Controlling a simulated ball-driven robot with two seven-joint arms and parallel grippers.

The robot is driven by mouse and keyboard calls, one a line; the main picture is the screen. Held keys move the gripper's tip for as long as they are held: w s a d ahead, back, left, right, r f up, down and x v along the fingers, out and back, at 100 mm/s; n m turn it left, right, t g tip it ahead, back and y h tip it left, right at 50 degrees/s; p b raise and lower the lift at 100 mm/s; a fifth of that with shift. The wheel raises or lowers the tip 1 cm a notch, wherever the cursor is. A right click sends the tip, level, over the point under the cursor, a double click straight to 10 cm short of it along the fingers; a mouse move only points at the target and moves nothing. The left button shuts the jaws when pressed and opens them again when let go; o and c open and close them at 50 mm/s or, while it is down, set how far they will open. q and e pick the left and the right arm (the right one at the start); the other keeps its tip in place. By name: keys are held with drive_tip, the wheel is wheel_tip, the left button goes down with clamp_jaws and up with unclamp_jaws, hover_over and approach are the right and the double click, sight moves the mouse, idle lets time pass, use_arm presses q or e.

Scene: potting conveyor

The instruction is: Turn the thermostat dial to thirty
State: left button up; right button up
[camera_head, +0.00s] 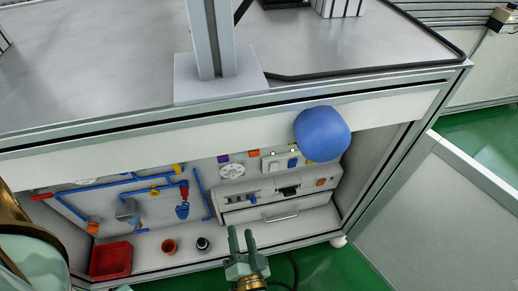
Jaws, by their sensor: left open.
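Inside the open cabinet under the bench is a light control panel (272,196) with small knobs and switches, including a blue knob (253,199). A white round face (232,170) is on the back wall above it. I cannot tell which of these is the thermostat dial, and no numbers are readable. My left gripper (241,239) is open and empty, its two fingers pointing up, in front of the cabinet's lower edge and below the panel in the picture. It appears apart from the panel. My right gripper is not in view.
A red bin (111,260), an orange-red pot (169,246) and a dark cup (203,244) stand on the cabinet floor at left. Blue pipes (120,180) run along the back wall. An open door (430,215) is at right.

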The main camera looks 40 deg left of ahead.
sight(234, 177)
use_arm(q)
drive_tip(key=shift+t, duration=0.3)
drive_tip(key=b+x, duration=0.1)
drive_tip(key=x, duration=0.4)
drive_tip(key=b+x, duration=0.1)
drive_tip(key=x, duration=0.4)
drive_tip(key=r+b+x, duration=0.1)
drive_tip(key=x, duration=0.4)
drive_tip(key=shift+w+d, duration=0.2)
drive_tip(key=shift+w, duration=0.35)
drive_tip(key=shift+w+a+r+b, duration=0.15)
drive_tip(key=shift+w+a+b, duration=0.2)
drive_tip(key=shift+a, duration=0.1)
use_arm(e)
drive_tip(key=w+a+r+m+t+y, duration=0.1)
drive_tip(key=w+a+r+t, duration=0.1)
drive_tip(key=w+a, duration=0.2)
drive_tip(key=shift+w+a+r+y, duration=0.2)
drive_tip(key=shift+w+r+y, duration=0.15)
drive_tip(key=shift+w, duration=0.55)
use_arm(q)
clamp_jaws()
